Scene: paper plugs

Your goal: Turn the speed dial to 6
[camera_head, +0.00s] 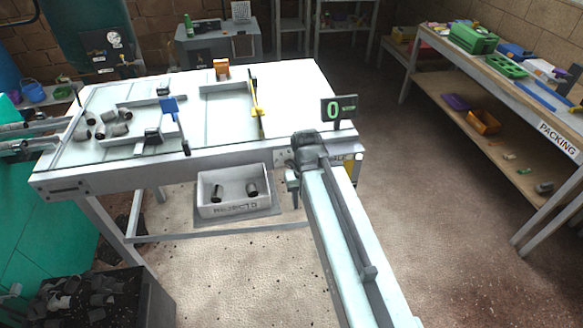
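A dark panel (110,48) at the back left bears a small round white dial-like face (113,38). It may be the speed dial, but its numbers and pointer are too small to read. My arm reaches up from the bottom right to the front edge of the white table (300,95). My gripper (292,180) seems to hang at the arm's far end, by the table's front right edge, well apart from that panel. Its fingers are mostly hidden by my arm, and whether they are open does not show.
A counter (338,108) showing a green 0 stands at the table's right corner. A white rejects bin (235,191) holding dark plugs hangs in front. Several plugs (108,120) lie on the table's left. A packing bench (500,85) stands at right, with clear floor between.

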